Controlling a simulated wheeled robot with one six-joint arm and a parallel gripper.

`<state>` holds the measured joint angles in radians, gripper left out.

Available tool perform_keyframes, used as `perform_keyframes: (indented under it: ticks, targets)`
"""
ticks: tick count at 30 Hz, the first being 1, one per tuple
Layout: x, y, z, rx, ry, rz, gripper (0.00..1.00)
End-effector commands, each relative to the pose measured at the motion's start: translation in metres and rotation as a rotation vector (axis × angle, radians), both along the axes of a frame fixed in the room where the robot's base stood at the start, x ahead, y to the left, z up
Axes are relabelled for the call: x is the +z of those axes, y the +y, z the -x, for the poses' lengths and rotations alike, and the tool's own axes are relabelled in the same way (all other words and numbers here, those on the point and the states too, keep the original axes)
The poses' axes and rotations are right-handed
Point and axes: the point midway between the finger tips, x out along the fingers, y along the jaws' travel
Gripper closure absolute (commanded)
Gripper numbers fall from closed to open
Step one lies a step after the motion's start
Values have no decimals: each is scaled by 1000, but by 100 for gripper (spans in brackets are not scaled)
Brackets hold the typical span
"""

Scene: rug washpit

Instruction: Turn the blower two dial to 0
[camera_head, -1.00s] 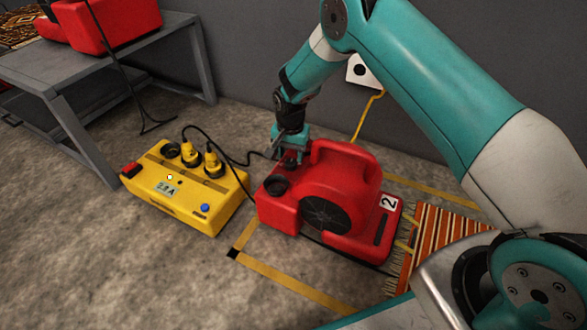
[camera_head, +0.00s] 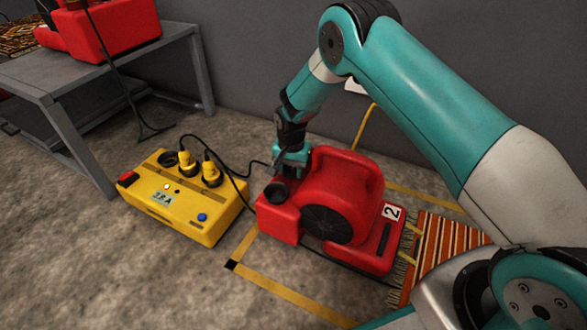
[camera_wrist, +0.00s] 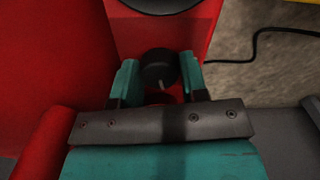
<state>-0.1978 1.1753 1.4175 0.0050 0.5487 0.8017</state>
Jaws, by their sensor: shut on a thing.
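The red blower (camera_head: 340,190), marked with a 2 (camera_head: 391,212), stands on the floor in the middle of the head view. Its black dial (camera_wrist: 158,66) shows in the wrist view, with a pale pointer mark toward the bottom of the picture. My gripper (camera_wrist: 158,74) is shut on the dial, one teal finger on each side. In the head view my gripper (camera_head: 290,172) is at the blower's back left and hides the dial. No dial numbers can be read.
A yellow power box (camera_head: 185,200) with a lit green lamp, a small display and black cables stands left of the blower. A grey table (camera_head: 105,75) holds another red machine (camera_head: 112,30). A striped rug (camera_head: 440,250) lies at the right. Yellow tape (camera_head: 290,296) marks the floor.

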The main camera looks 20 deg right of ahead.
Motion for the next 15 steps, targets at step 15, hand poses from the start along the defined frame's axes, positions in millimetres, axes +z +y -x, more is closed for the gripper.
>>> perform_keyframes:
  ticks: [15]
  targets:
    - [4, 9, 2, 319, 2, -9, 84]
